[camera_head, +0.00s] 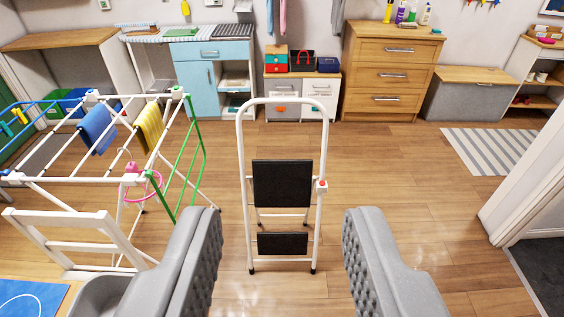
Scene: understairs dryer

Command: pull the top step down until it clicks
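A white-framed step stool (242,140) stands upright on the wood floor, straight ahead. Its top step (282,183) is a black panel showing a tall, broad face toward me, which looks steeply tilted or upright. A smaller black lower step (283,243) sits below it. A red part (321,186) is on the right side rail beside the top step. My gripper (283,212) is open, with its two grey padded fingers wide apart at the lower left and lower right. The stool shows between them, farther off. Nothing is between the fingers, and neither appears to touch the stool.
A drying rack (100,180) with blue and yellow cloths and a white folding frame (75,245) crowd the left. A blue cabinet (195,85), small drawer unit (285,97) and wooden dresser (390,75) line the back. A white panel (525,190) stands right. Floor around the stool's right is clear.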

